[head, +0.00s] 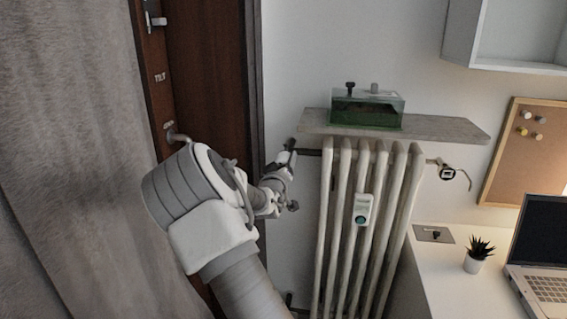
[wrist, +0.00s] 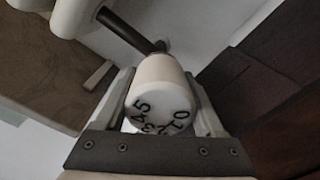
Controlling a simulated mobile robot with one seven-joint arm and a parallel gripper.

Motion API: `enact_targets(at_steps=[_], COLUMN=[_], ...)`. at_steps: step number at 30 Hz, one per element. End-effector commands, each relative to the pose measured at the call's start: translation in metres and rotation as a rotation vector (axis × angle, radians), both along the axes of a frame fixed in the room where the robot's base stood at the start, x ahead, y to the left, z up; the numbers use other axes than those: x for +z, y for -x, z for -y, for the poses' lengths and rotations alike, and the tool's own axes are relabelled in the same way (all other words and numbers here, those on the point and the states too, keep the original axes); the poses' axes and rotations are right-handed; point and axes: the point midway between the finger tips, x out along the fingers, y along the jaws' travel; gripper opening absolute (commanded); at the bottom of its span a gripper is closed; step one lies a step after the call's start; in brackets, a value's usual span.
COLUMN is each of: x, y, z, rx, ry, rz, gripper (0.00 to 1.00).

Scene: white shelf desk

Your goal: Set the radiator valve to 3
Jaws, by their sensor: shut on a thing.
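The radiator (head: 345,230) stands against the wall in the head view, under a stone-like shelf. The radiator valve (wrist: 162,88) is a white, rounded knob in the middle of the wrist view, with dark numbers around its end face. The 5, 4 and 0 read clearly; the lower numbers are partly cut off by my gripper's base, and no pointer mark can be made out. My gripper (wrist: 161,98) is shut on the knob, one finger on each side. In the head view, my gripper (head: 282,172) is at the radiator's upper left corner, hiding most of the valve.
A shelf (head: 440,128) above the radiator carries a green glass box (head: 366,112). A brown door (head: 205,70) is close on the left. A white desk (head: 445,265) with a laptop (head: 540,245) and a small plant (head: 479,256) stands at right.

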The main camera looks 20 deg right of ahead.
Motion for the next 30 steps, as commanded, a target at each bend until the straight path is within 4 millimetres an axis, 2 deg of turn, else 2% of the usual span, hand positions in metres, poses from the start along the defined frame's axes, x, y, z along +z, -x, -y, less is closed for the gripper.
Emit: enact_targets(at_steps=[2, 3, 7, 15, 19, 23, 30], x=[-0.001, 0.000, 0.000, 0.000, 0.000, 0.000, 0.000], y=[0.000, 0.000, 0.000, 0.001, 0.008, 0.025, 0.067], z=[0.001, 0.000, 0.000, -0.001, -0.007, -0.018, -0.047], rx=[-0.001, -0.001, -0.001, -0.001, 0.000, 0.002, 0.003], ry=[-0.001, -0.002, -0.001, -0.001, -0.002, -0.003, -0.003], rz=[-0.001, -0.001, 0.000, 0.000, 0.000, -0.001, -0.001], gripper=[0.15, 0.78, 1.00, 1.00, 1.00, 1.00, 1.00])
